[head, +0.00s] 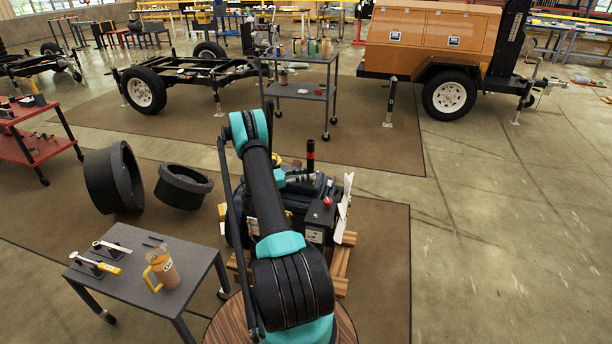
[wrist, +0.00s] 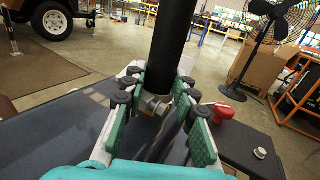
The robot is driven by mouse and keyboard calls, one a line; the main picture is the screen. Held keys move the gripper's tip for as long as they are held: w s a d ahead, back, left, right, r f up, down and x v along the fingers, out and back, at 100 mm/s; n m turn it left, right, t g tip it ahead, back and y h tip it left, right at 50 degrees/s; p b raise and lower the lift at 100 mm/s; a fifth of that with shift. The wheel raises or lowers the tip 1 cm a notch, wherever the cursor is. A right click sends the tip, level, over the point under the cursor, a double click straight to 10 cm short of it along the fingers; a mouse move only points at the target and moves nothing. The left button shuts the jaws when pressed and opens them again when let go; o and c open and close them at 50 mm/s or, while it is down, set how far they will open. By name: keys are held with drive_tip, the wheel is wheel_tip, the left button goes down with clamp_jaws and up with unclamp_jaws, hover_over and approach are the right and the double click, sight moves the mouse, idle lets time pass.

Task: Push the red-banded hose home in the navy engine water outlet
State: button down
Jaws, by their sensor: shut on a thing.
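The black hose with a red band (head: 311,155) stands upright over the engine in the head view. In the wrist view the hose (wrist: 172,40) rises between my fingers. My gripper (wrist: 158,95) is shut on the hose near its lower end, with green pads on both sides; in the head view it is small and partly behind my arm. The navy engine (wrist: 60,120) lies below. A silvery metal fitting (wrist: 150,104) shows at the hose's foot; I cannot tell whether it is a clamp or the water outlet, or how deep the hose sits.
A black box with a red knob (head: 327,201) and a white fan (head: 345,198) sit at the engine's right. A grey table (head: 140,262) with a jug (head: 163,268) stands front left. Two black rings (head: 115,178) lie left of the engine. Floor at right is clear.

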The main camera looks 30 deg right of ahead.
drive_tip(key=shift+d+r, duration=0.1)
drive_tip(key=shift+r, duration=1.35)
drive_tip(key=shift+f, duration=1.45)
idle(1.8)
drive_tip(key=shift+r, duration=1.5)
drive_tip(key=shift+f, duration=0.15)
drive_tip(key=shift+f, duration=1.4)
